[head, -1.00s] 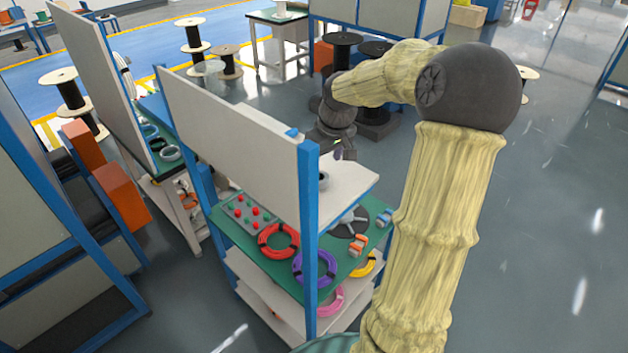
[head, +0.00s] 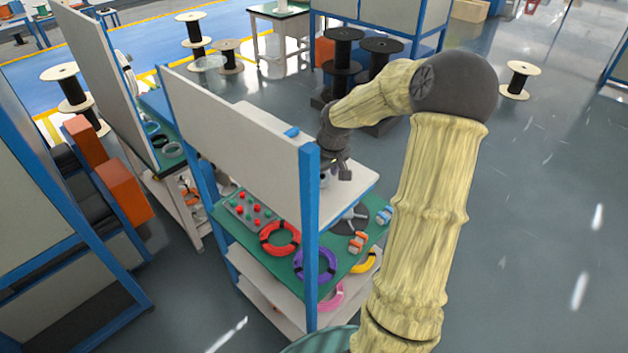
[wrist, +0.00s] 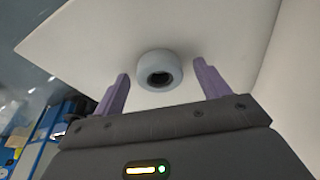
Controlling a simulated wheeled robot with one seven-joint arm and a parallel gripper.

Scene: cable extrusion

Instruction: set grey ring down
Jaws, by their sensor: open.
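The grey ring (wrist: 159,71) sits on a white shelf board (wrist: 95,38) in the wrist view, its dark hole facing the camera. My gripper (wrist: 161,72) is open, with one purple-grey finger to each side of the ring. Gaps show between the ring and both fingers, and the ring seems level with the fingertips or just past them. In the head view the grey ring (head: 325,181) shows in part on the white board of the workbench, beside and below my gripper (head: 342,173), which covers some of it.
A tall white back panel (head: 235,130) and a blue post (head: 309,235) stand close to the ring. The green shelf below (head: 285,268) holds a red coil (head: 280,239), a purple coil (head: 315,265) and other parts. Open floor lies to the right.

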